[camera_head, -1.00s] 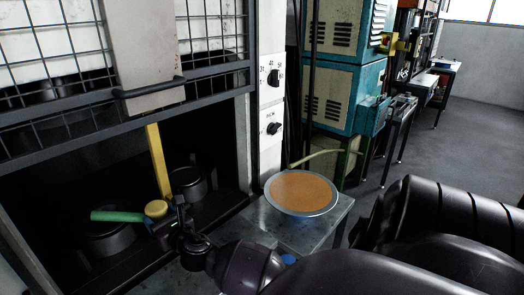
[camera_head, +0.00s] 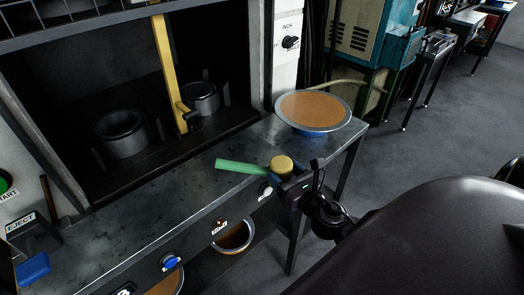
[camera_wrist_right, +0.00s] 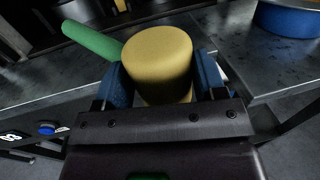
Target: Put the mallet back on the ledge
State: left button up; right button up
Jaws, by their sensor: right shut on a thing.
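The mallet has a yellow head (camera_head: 281,163) and a green handle (camera_head: 240,166) that points left. My right gripper (camera_head: 287,177) is shut on the mallet's head and holds it in front of the machine, over the front edge of the grey metal ledge (camera_head: 140,200) in the picture. In the right wrist view the yellow head (camera_wrist_right: 157,58) sits between the two blue finger pads, with the green handle (camera_wrist_right: 92,40) going off to the upper left. I cannot tell the exact gap between mallet and ledge. My left gripper is not in view.
A wide bowl of orange stuff (camera_head: 313,110) stands at the ledge's right end. Behind the ledge is a dark opening with two black pots (camera_head: 120,133) (camera_head: 200,98) and a yellow upright bar (camera_head: 168,70). Another bowl (camera_head: 235,238) is below the ledge. Most of the ledge is bare.

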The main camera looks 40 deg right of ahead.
jog(key=shift+d, duration=0.1)
jog(key=w, duration=0.4)
jog(key=w+d, duration=0.1)
jog(key=w, duration=0.4)
jog(key=w+p, duration=0.1)
jog(key=w, duration=0.3)
jog(key=shift+w+d, duration=0.15)
jog(key=shift+d, duration=0.05)
jog(key=shift+w+d, duration=0.1)
jog(key=shift+w, duration=0.7)
jog(key=w, duration=0.2)
jog(key=shift+w+d, duration=0.15)
jog(key=shift+w, duration=0.15)
jog(key=shift+f+b, duration=0.3)
jog(key=shift+f, duration=0.45)
jog(key=shift+f, duration=0.15)
jog(key=o, duration=1.2)
jog(key=shift+c, duration=0.2)
